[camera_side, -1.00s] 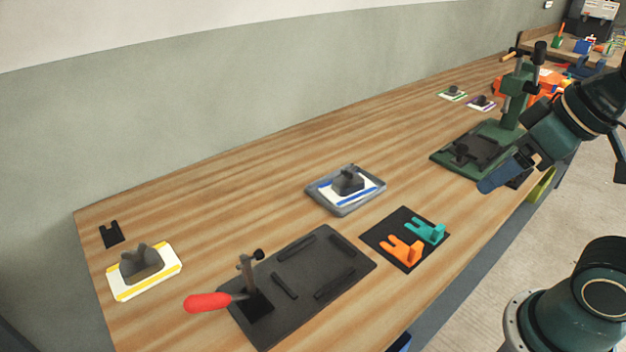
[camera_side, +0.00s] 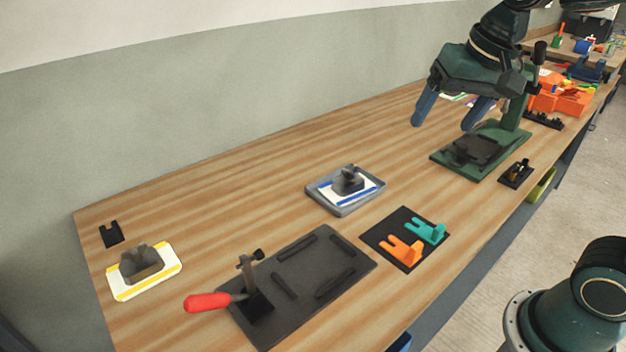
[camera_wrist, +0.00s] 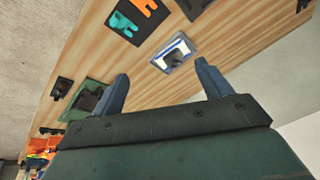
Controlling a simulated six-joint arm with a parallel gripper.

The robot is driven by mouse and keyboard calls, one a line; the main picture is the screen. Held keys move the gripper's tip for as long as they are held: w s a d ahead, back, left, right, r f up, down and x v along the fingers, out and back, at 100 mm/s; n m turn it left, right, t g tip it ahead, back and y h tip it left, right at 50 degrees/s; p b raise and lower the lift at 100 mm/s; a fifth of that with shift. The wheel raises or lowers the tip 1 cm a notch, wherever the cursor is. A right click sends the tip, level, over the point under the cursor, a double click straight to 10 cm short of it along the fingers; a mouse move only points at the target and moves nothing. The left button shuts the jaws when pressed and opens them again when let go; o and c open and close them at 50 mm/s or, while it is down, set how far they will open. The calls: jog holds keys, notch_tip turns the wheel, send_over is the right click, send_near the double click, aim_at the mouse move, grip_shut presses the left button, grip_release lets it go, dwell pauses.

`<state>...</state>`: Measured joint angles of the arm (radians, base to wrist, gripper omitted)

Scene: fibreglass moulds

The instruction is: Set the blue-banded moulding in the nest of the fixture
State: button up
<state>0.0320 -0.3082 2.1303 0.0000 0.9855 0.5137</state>
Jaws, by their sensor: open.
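The blue-banded moulding (camera_side: 366,195) is a white plate with blue bands and a dark grey raised block. It lies in a grey tray (camera_side: 318,201) mid-bench, and also shows in the wrist view (camera_wrist: 168,60) between and beyond my fingertips. The fixture (camera_side: 318,270) is a dark plate with low raised rails and a red-handled clamp (camera_side: 208,301), near the front of the bench. The area between its rails is bare. My gripper (camera_side: 443,122) is open and empty, above the bench, to the right of and beyond the moulding. Its fingers also show in the wrist view (camera_wrist: 163,88).
A yellow-banded moulding (camera_side: 117,291) lies at the left. A black mat (camera_side: 376,236) with orange and teal pieces lies right of the fixture. A green press (camera_side: 515,120) stands below and right of my gripper. Bare wood lies between the moulding and the wall.

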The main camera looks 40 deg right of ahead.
jog(key=w+d+f+m+g, duration=0.25)
jog(key=w+m, duration=0.35)
jog(key=w, duration=0.7)
jog(key=m+g, duration=0.1)
jog(key=m, duration=0.6)
send_over(346, 176)
notch_tip(346, 176, down, 11)
jog(key=shift+w+d+f, duration=0.1)
jog(key=shift+d+f, duration=0.05)
jog(key=shift+d, duration=0.1)
jog(key=shift+f, duration=0.1)
jog(key=shift+f, duration=4.2)
jog(key=shift+w+a+f, duration=0.1)
jog(key=shift+f, duration=2.5)
